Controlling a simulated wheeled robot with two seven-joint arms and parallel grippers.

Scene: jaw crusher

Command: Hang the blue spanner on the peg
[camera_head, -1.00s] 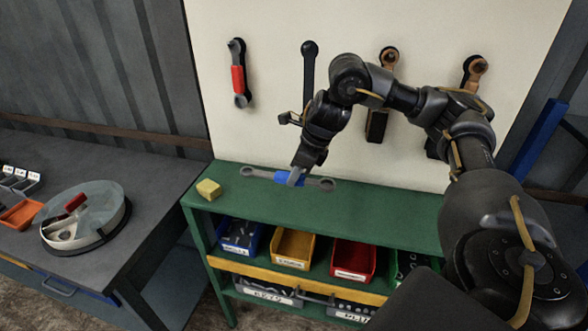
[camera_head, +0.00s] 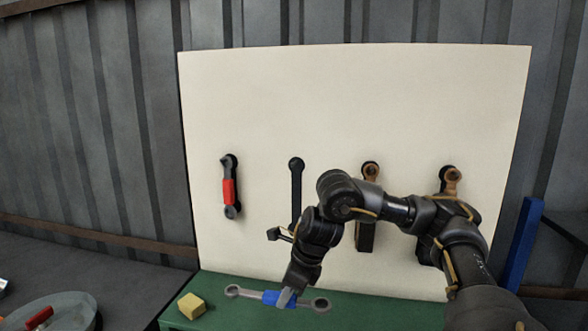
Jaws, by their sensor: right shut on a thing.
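The blue spanner (camera_head: 270,297), grey at both ring ends with a blue middle, lies level just over or on the green bench top; I cannot tell if it touches. My right gripper (camera_head: 286,298) points down and is shut on its blue middle. Above it on the cream board (camera_head: 400,100), a black spanner-shaped outline (camera_head: 296,185) has a round dark top (camera_head: 296,164), where the peg seems to be; its lower part is hidden behind my right arm. My left gripper is not in view.
A red-handled spanner (camera_head: 229,188) hangs left of the bare outline. Two brown-headed tools (camera_head: 370,172) (camera_head: 451,180) hang to the right, partly behind my arm. A yellow block (camera_head: 192,305) sits on the green bench (camera_head: 370,312), left of the spanner. The upper board is clear.

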